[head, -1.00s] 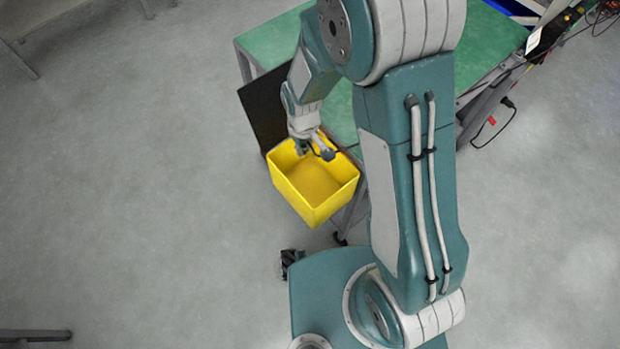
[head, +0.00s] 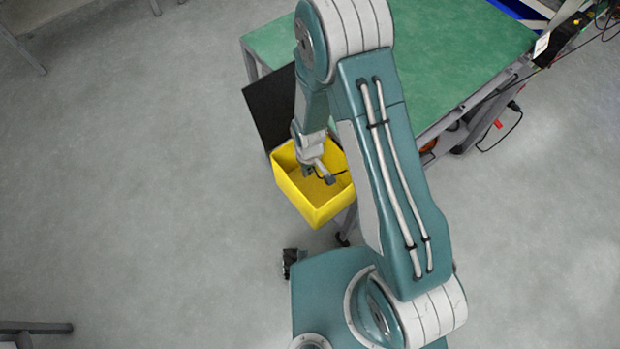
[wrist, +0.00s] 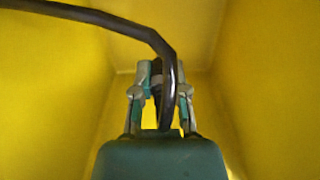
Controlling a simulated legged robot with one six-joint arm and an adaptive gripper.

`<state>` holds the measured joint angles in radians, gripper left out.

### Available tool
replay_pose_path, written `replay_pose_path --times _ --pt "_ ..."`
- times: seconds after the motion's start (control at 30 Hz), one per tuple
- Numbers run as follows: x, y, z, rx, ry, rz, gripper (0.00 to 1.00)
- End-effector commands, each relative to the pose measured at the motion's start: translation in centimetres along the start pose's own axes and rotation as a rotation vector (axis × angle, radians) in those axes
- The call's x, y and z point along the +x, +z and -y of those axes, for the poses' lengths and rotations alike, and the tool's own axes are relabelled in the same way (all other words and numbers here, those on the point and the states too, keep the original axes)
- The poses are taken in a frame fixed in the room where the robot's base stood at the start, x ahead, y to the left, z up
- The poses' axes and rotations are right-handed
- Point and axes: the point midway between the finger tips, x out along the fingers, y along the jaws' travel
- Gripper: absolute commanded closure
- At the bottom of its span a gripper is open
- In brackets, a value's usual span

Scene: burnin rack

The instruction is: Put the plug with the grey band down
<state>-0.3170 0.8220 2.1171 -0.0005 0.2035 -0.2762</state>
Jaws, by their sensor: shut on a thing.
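My gripper (head: 318,177) is down inside the yellow bin (head: 300,198), pointing at its floor. In the wrist view my gripper (wrist: 163,78) is shut on a dark plug (wrist: 157,82). A black cable (wrist: 110,20) arches from the plug toward the upper left. Yellow bin walls (wrist: 50,110) surround the fingers, and the bin floor lies beyond the tips. I cannot tell whether the plug touches the floor. The plug's grey band cannot be made out, as the fingers and cable cover much of it.
A green-topped table (head: 450,65) stands behind and to the right of the bin. A dark panel (head: 268,110) is at its left side, beside the bin. A dark cable (head: 505,135) hangs at the table's right side. Grey floor (head: 130,180) on the left is mostly clear.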

Motion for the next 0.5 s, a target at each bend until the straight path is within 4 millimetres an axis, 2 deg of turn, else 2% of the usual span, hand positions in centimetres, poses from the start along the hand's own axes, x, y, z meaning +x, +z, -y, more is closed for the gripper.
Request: replay_pose_path --times 0.17,0.33,0.5 --pt "1.7 0.0 0.0 -0.001 0.000 0.001 1.00" --pt "4.2 0.0 0.0 -0.001 0.000 0.002 1.00" --pt "5.1 -0.1 0.0 -0.001 0.001 -0.002 1.00"
